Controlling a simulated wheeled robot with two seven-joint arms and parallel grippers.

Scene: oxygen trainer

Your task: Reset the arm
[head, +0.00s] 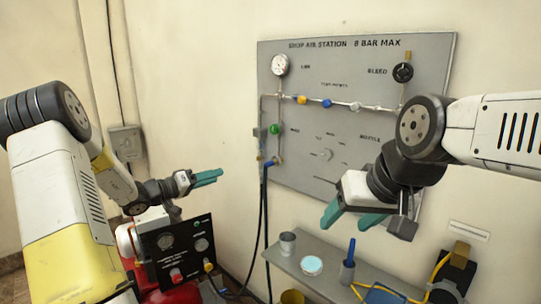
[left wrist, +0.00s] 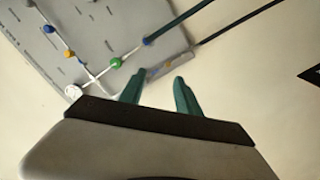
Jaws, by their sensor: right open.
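My left gripper (head: 207,177) reaches in from the left with teal fingers, in the air in front of the wall and left of the grey air station panel (head: 300,185). In the left wrist view its two fingers (left wrist: 160,95) stand apart with nothing between them. The panel (left wrist: 110,25) lies beyond them there, tilted in the picture. My right gripper (head: 352,218) hangs from the right arm with its fingers apart and empty, in front of the panel's lower right part and above the shelf. The right arm hides part of the panel's right side.
A grey shelf (head: 300,253) under the panel holds a metal cup (head: 287,243), a round pale dish (head: 312,265) and a holder with a blue handle (head: 348,266). A black control box (head: 178,248) and red tank (head: 178,294) stand below my left gripper. Dark hoses (head: 264,215) hang between.

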